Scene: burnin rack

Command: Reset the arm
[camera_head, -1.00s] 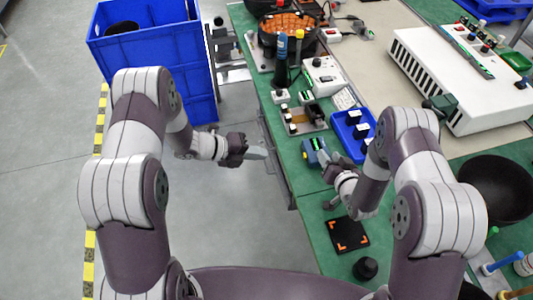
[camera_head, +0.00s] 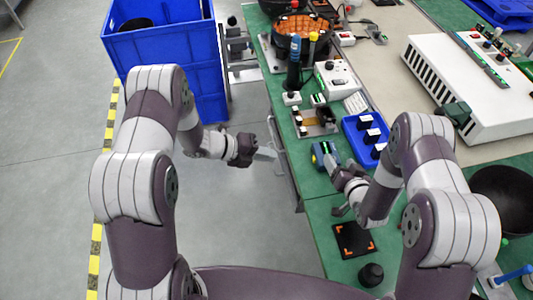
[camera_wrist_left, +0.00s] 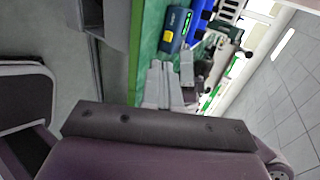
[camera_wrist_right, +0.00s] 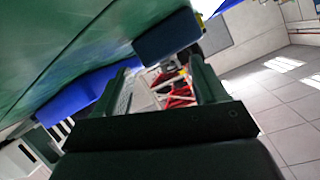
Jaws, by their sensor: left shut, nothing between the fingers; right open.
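My left gripper (camera_head: 266,153) is over the floor just left of the green table's edge. Its fingers are together and empty, and they also show in the left wrist view (camera_wrist_left: 162,84). My right gripper (camera_head: 341,195) is over the near part of the green table, between a blue-green device and a black pad. Its fingers are apart with nothing between them in the right wrist view (camera_wrist_right: 165,85). Both arms are bent at the elbow and reach forward.
The green table (camera_head: 322,213) carries a blue-green device (camera_head: 326,156), a blue tray (camera_head: 351,126), a black pad with orange corner marks (camera_head: 354,240) and a black knob (camera_head: 371,274). A blue crate (camera_head: 123,51) stands at the left. A white slotted unit (camera_head: 444,77) lies at the right.

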